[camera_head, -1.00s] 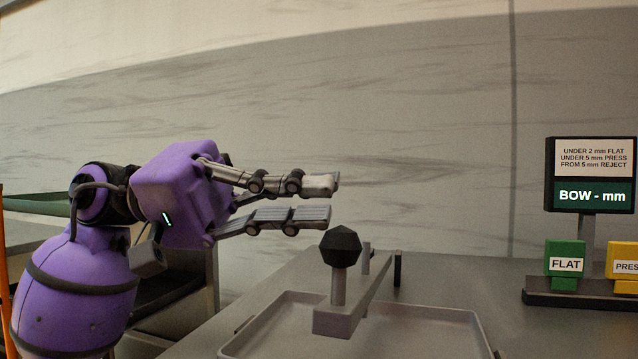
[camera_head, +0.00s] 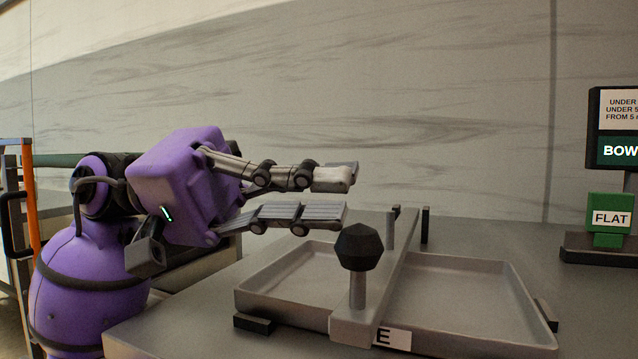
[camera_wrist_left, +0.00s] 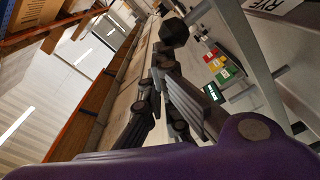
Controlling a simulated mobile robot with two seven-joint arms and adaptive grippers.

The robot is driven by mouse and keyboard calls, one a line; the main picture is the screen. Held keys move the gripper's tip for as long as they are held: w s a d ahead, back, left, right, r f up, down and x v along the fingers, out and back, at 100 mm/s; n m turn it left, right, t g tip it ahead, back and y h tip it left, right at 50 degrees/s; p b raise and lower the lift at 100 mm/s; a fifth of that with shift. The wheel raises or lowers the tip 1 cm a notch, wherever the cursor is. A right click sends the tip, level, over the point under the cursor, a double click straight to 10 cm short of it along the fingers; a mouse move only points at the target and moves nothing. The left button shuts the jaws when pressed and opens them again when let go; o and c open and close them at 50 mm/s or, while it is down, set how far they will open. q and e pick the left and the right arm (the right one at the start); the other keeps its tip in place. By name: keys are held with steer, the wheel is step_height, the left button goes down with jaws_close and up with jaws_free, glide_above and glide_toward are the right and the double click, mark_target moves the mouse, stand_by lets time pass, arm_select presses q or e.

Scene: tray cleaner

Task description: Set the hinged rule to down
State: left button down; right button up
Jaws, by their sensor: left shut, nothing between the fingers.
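The hinged rule (camera_head: 388,270) is a grey bar running from the front of the shallow grey tray (camera_head: 515,300) to two short dark posts at its back. It lies low across the tray; whether it touches the rims I cannot tell. A black faceted knob (camera_head: 359,247) stands upright on a short stem at its near end. The knob also shows in the left wrist view (camera_wrist_left: 174,33). My left gripper (camera_head: 345,195) is shut and empty, just left of and above the knob, apart from it. My right gripper is not in view.
A display stand (camera_head: 618,125) with a green FLAT block (camera_head: 608,215) stands to the right on the table. Black stops (camera_head: 252,323) sit at the tray's sides. An orange post (camera_head: 29,200) rises at far left.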

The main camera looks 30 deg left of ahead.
arm_select(q)
step_height(320, 180, up, 10)
stand_by(0.5)
